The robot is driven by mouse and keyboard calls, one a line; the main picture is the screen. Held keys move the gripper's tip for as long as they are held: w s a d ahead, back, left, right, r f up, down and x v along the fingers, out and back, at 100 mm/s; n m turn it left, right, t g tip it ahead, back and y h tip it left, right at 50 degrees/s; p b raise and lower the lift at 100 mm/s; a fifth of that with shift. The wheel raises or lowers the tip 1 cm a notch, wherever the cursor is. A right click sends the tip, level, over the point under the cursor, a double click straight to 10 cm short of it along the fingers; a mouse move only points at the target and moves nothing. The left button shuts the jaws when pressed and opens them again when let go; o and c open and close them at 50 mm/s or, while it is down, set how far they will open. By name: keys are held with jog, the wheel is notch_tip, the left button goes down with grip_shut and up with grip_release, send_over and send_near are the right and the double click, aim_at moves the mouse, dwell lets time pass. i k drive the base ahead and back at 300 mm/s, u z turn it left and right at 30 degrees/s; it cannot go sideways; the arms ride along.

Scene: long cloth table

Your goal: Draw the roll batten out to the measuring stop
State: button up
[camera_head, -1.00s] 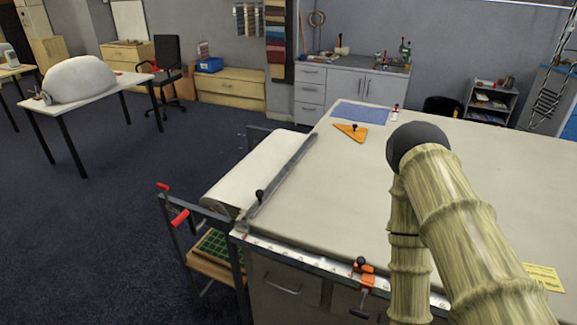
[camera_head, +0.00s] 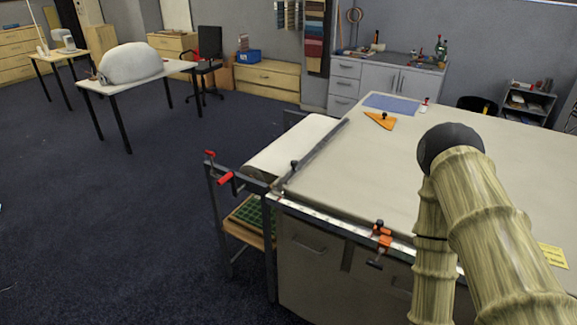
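The roll batten (camera_head: 318,155) is a long grey bar. It lies along the left edge of the cloth table (camera_head: 400,170), beside the white cloth roll (camera_head: 290,147), with a black knob (camera_head: 294,165) near its front end. An orange and black clamp (camera_head: 382,238), which looks like the measuring stop, sits on the pale marked strip (camera_head: 330,220) along the front edge, well to the right of the batten. My bent arm shows at the right, over the table. My gripper is outside the picture.
A frame with red handles (camera_head: 225,178) juts out at the table's front left, above a green-gridded tray (camera_head: 250,214). An orange triangle (camera_head: 380,121) and a blue mat (camera_head: 391,104) lie at the table's far end. Open floor (camera_head: 120,220) is at the left.

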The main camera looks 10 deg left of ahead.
aim_at(298, 167)
jog(key=u, duration=1.45)
jog(key=i, duration=0.9)
jog(key=z, duration=1.25)
